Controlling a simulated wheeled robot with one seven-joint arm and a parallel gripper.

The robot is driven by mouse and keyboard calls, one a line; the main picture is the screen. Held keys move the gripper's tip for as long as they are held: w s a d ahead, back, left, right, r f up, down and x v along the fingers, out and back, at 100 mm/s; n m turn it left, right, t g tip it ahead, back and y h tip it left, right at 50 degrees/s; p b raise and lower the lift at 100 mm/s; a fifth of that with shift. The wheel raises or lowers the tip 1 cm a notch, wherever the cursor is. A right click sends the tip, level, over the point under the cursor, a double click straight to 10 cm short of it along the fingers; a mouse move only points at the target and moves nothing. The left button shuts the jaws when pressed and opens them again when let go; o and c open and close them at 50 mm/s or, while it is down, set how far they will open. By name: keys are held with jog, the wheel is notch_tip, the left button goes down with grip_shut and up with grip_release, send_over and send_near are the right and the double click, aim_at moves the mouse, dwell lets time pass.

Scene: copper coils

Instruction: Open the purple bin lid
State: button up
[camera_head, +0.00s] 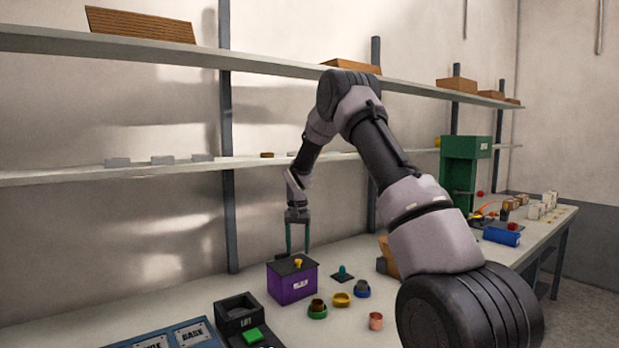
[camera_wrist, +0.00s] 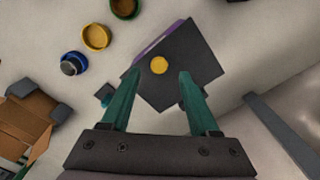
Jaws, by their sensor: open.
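The purple bin (camera_head: 292,285) stands on the workbench with its dark lid (camera_head: 291,266) shut on top. A yellow knob (camera_head: 298,263) sits on the lid. My gripper (camera_head: 297,252) is open, pointing down above and slightly behind the bin. In the wrist view, my gripper's green fingers (camera_wrist: 154,82) are spread to either side of the lid's near part. The yellow knob (camera_wrist: 159,65) shows between and just beyond the fingertips. The lid (camera_wrist: 185,62) looks flat, and a strip of the bin's purple side (camera_wrist: 160,42) shows past it. Nothing is held.
Several coil pieces, including a yellow ring (camera_head: 341,300), a blue one (camera_head: 362,289) and a copper cup (camera_head: 375,321), lie right of the bin. A cardboard box (camera_head: 388,257) is behind right. Shelves run along the wall.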

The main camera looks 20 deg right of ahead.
aim_at(298, 260)
jog(key=s+r+n+t, duration=0.1)
jog(key=s+r+n, duration=0.2)
jog(key=s+r, duration=0.2)
jog(key=s+r+n+t, duration=0.1)
jog(key=s+r+n, duration=0.2)
jog(key=r, duration=0.9)
jog(key=s+r+n+t+y, duration=0.1)
jog(key=s+r+n, duration=0.2)
jog(key=s+r, duration=0.4)
jog(key=shift+s+r+n, duration=0.25)
jog(key=shift+r+n, duration=0.05)
jog(key=shift+r, duration=0.55)
